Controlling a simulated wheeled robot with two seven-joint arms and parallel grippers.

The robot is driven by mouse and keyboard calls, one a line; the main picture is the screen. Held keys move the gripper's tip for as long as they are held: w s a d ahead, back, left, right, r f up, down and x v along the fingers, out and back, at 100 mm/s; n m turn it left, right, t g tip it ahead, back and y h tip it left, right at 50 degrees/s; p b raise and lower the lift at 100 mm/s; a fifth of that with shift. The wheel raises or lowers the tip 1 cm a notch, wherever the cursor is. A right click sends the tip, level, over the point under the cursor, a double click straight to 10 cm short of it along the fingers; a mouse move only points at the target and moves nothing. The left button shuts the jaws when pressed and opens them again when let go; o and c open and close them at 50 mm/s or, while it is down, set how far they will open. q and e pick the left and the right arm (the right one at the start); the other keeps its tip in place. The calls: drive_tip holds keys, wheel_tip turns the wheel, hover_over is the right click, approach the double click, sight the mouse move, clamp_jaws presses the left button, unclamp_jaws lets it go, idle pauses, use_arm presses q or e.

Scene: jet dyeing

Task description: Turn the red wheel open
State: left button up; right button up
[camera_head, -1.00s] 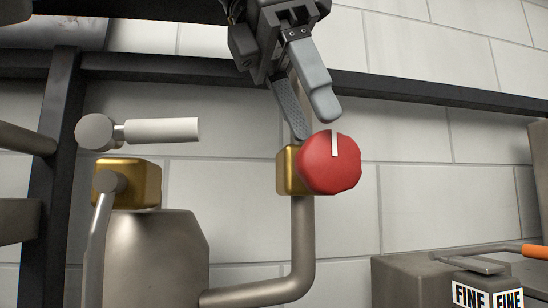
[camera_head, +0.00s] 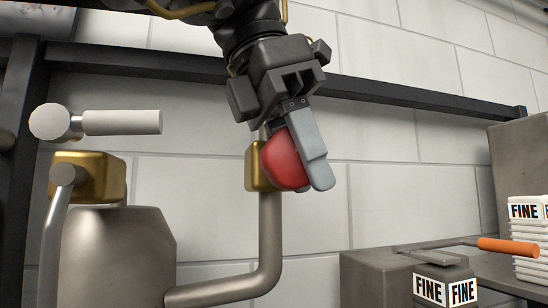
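The red wheel (camera_head: 284,160) sits on a brass valve block (camera_head: 256,168) atop a bent grey pipe (camera_head: 268,245). My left gripper (camera_head: 300,165) reaches down from the top over the wheel. One light grey finger lies across the wheel's right side, its tip past the wheel's lower right edge. The other finger is mostly hidden behind the wheel and the gripper body, so I cannot tell whether the fingers clamp the wheel. The white mark on the wheel is covered. My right gripper is not in view.
A grey lever handle (camera_head: 120,122) and a second brass block (camera_head: 92,178) stand at left above a metal vessel (camera_head: 118,255). A dark rail (camera_head: 400,95) runs behind my gripper. At lower right are a grey box labelled FINE (camera_head: 385,275) and an orange-handled bar (camera_head: 508,246).

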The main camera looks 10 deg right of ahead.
use_arm(q)
drive_tip(key=shift+w+r, duration=0.15)
drive_tip(key=shift+w, duration=0.05)
drive_tip(key=shift+c, duration=1.1)
drive_tip(key=shift+s+a+r, duration=0.15)
drive_tip(key=shift+s, duration=0.15)
drive_tip(key=shift+c, duration=1.2)
drive_tip(key=shift+a+r, duration=0.1)
drive_tip(key=shift+a, duration=0.05)
drive_tip(key=shift+c, duration=0.9)
drive_tip(key=shift+o, duration=0.2)
drive_tip(key=shift+r, duration=0.2)
drive_tip(key=shift+c, duration=0.2)
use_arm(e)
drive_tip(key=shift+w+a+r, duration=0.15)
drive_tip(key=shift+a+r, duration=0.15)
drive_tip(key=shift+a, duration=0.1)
use_arm(q)
drive_tip(key=shift+o, duration=0.2)
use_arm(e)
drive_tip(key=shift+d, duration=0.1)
